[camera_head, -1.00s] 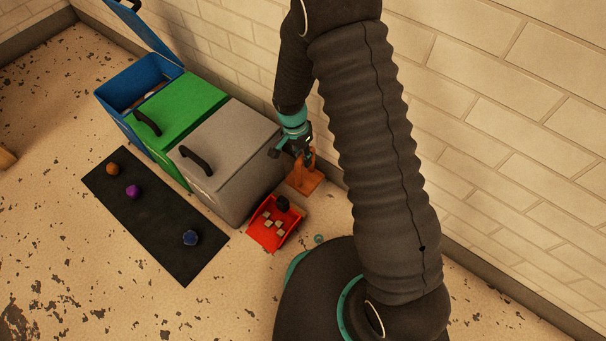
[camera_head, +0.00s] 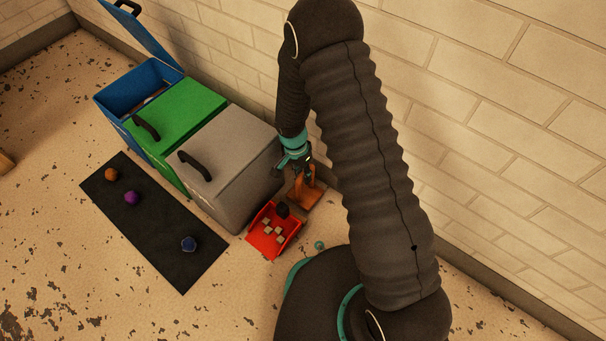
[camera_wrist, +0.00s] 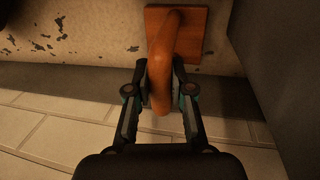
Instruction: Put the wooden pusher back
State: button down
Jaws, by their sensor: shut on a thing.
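The wooden pusher is orange-brown, with a flat square plate (camera_head: 304,196) and a curved handle (camera_wrist: 161,62). In the head view it is beside the grey bin, near the wall and just behind the red dustpan. My gripper (camera_head: 308,174) is above the plate, shut on the handle. In the wrist view my gripper's fingers (camera_wrist: 160,88) lie on both sides of the handle, and the plate (camera_wrist: 191,38) shows beyond it. The plate looks flat at or close to the floor; I cannot tell whether it touches.
The red dustpan (camera_head: 262,243) holds several small blocks. Grey (camera_head: 235,150), green (camera_head: 180,115) and open blue (camera_head: 125,100) bins line the wall. A black mat (camera_head: 150,222) carries orange, purple and blue objects. A small teal ball (camera_head: 319,245) lies by my base.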

jog(key=c, duration=1)
grip_release()
jog(key=shift+c, duration=0.2)
jog(key=d+r+n+t+y+p, duration=0.1)
jog(key=d+r+n+t+p, duration=0.15)
jog(key=r, duration=2.35)
jog(key=s+d+r+n, duration=0.1)
jog(key=s+d+r, duration=0.45)
jog(key=r, duration=0.45)
jog(key=s+d+r+n+t, duration=0.2)
jog(key=s+d+r, duration=0.1)
jog(key=s, duration=0.4)
jog(key=s+d+r+n+t, duration=0.2)
jog(key=s+d+r, duration=0.2)
jog(key=s+r, duration=0.2)
jog(key=shift+s+r+y, duration=0.15)
jog(key=shift+s+y, duration=0.25)
jog(key=shift+s, duration=0.75)
jog(key=shift+d+t, duration=0.1)
jog(key=shift+t, duration=0.15)
